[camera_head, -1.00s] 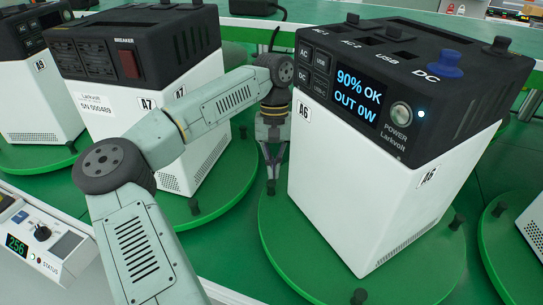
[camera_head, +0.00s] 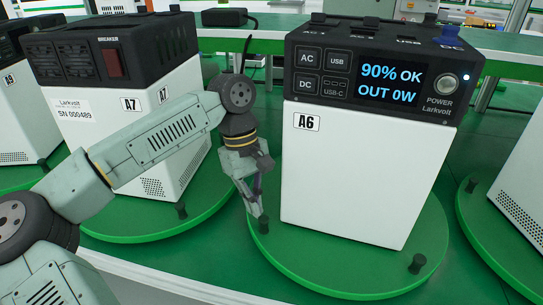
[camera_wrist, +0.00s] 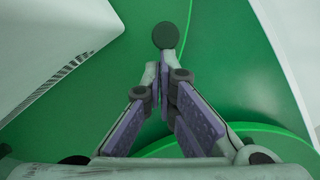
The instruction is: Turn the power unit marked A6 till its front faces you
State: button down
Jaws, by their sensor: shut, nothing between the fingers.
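The power unit A6 (camera_head: 365,165) is a white box with a black top, standing on a round green turntable (camera_head: 330,272). Its front, with the lit screen reading "90% OK OUT 0W" and the power button, faces me nearly squarely in the head view. Black pegs stand up at the turntable's rim, one at front right (camera_head: 417,263). My gripper (camera_head: 256,212) is shut and empty, low at the left of A6, at the rim peg there. In the wrist view the fingertips (camera_wrist: 158,72) point at a round dark peg top (camera_wrist: 165,36); I cannot tell if they touch.
Power unit A7 (camera_head: 130,120) stands on its own turntable to the left, behind my arm. Another white unit (camera_head: 518,200) on a turntable is at the right. A black adapter (camera_head: 228,17) with a cable lies behind.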

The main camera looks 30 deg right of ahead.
jog(key=shift+s+a+n+b, duration=0.15)
jog(key=shift+s+n, duration=0.1)
jog(key=shift+s, duration=0.2)
jog(key=shift+s+a+n+b, duration=0.15)
jog(key=shift+s+n, duration=0.1)
jog(key=shift+s, duration=0.2)
jog(key=shift+d, duration=0.1)
